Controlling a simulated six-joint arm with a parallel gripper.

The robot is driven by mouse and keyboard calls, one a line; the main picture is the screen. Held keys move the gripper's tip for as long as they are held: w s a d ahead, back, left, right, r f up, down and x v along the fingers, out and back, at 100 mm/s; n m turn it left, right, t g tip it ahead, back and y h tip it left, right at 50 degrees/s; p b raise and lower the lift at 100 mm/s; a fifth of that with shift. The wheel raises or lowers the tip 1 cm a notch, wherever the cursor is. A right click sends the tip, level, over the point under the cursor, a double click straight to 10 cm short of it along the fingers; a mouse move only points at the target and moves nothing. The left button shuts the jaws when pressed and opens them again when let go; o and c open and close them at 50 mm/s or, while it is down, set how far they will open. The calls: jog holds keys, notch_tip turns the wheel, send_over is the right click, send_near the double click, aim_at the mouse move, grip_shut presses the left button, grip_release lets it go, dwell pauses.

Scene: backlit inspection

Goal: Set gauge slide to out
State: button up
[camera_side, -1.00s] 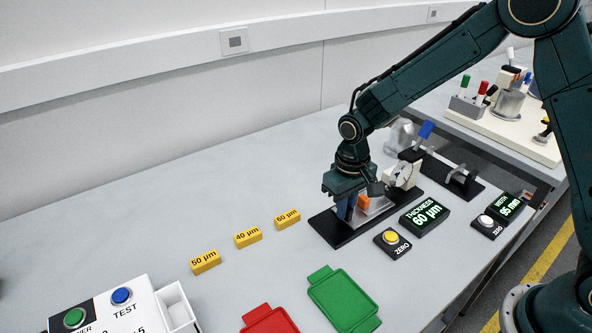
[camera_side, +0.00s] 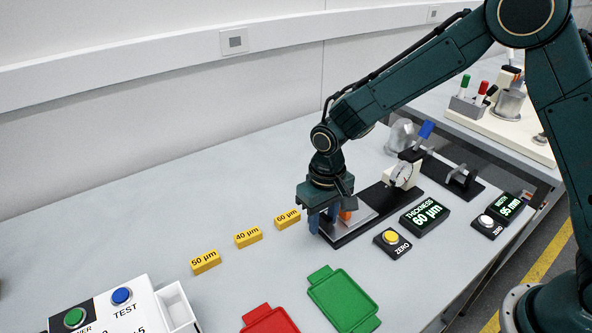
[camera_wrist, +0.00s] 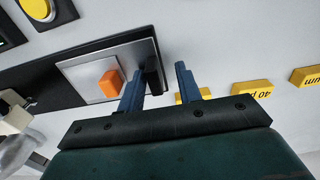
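The gauge slide is a silver plate (camera_side: 364,217) with an orange knob (camera_side: 347,216) on a black base (camera_side: 385,205). In the wrist view the plate (camera_wrist: 83,68) and the orange knob (camera_wrist: 109,82) lie left of my gripper. My gripper (camera_side: 325,226) is at the base's left end in the side view. In the wrist view my gripper (camera_wrist: 159,75) has its two blue fingers apart with no object held. The knob is outside the pair, beside the left finger; I cannot tell whether they touch. My gripper partly hides the slide in the side view.
The dial gauge (camera_side: 403,175) stands at the base's right end. The thickness display (camera_side: 425,215) reads 60 µm, with a yellow zero button (camera_side: 391,238) in front. Several yellow blocks (camera_side: 248,237) lie to the left. A green tray (camera_side: 343,300) and red tray (camera_side: 270,320) are in front.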

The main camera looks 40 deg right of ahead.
jog(key=shift+r, duration=0.15)
notch_tip(320, 180, up, 14)
jog(key=shift+f, duration=0.25)
dwell(0.5)
jog(key=shift+s+d+r, duration=0.1)
jog(key=s+d+r+t, duration=0.3)
jog(key=s+d+r, duration=0.6)
jog(key=s, duration=0.1)
jog(key=s+d+t, duration=0.1)
jog(key=s+d, duration=0.2)
jog(key=s, duration=0.4)
jog(key=s+d+t, duration=0.1)
jog(key=s+d, duration=0.2)
jog(key=s, duration=0.4)
jog(key=shift+t, duration=0.3)
